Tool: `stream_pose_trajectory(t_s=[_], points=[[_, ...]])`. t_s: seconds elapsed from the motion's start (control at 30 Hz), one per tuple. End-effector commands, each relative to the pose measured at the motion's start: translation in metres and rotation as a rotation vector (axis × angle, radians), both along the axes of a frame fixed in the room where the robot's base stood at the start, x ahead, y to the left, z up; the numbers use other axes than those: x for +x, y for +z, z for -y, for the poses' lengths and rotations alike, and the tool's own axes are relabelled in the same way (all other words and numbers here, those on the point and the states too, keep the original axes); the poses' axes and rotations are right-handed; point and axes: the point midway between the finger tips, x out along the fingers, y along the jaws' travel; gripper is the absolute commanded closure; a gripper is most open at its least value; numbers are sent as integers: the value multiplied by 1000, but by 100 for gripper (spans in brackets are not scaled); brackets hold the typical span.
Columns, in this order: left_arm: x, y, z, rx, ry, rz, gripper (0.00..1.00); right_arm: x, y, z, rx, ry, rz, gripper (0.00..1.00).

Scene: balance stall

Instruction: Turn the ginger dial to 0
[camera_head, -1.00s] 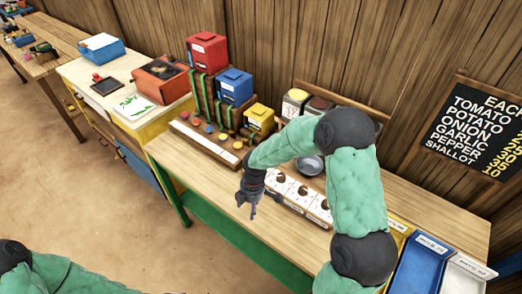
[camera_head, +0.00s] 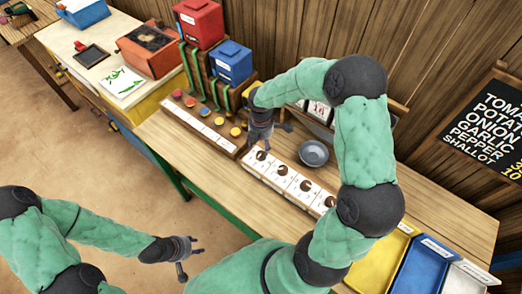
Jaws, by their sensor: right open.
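A white dial panel (camera_head: 294,181) lies on the table, with a row of brown dials. The nearest to my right gripper is the leftmost dial (camera_head: 261,155); others are a second dial (camera_head: 282,170), a third dial (camera_head: 306,186) and the rightmost dial (camera_head: 330,201). Their labels are too small to read, so I cannot tell which is ginger or where it points. My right gripper (camera_head: 264,141) is open and empty, pointing down just above and behind the leftmost dial; contact is not visible. My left gripper (camera_head: 190,262) is open and empty, in front of the table.
A grey bowl (camera_head: 314,153) stands behind the panel. To the left is a wooden rack with coloured buttons (camera_head: 203,121), below a red box (camera_head: 199,22) and a blue box (camera_head: 234,62). Yellow and blue trays (camera_head: 420,268) are at the right. The table front (camera_head: 215,190) is clear.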

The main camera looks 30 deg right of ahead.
Motion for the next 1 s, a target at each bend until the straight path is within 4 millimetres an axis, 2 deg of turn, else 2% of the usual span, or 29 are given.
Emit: stream_pose_trajectory(t_s=[0.03, 0.2, 0.4, 0.8, 0.87, 1.0], points=[[0, -3, 0, 0, -1, 1, 60, -1, -12, 0, 1, 0, -4, 37], [1, -6, 0, 0, -1, 1, 60, -1, -40, 0, 1, -1, -3, 37], [1, -9, 0, 0, -1, 1, 60, 0, -61, 0, 1, 0, -1, 37], [1, -9, 0, 0, -1, 1, 60, 0, -67, 0, 0, 0, 1, 37], [1, -9, 0, 0, -1, 1, 60, 0, -67, 0, 0, 0, 1, 51], [1, -9, 0, 0, -1, 1, 60, 0, -67, 0, 0, 0, 1, 91]])
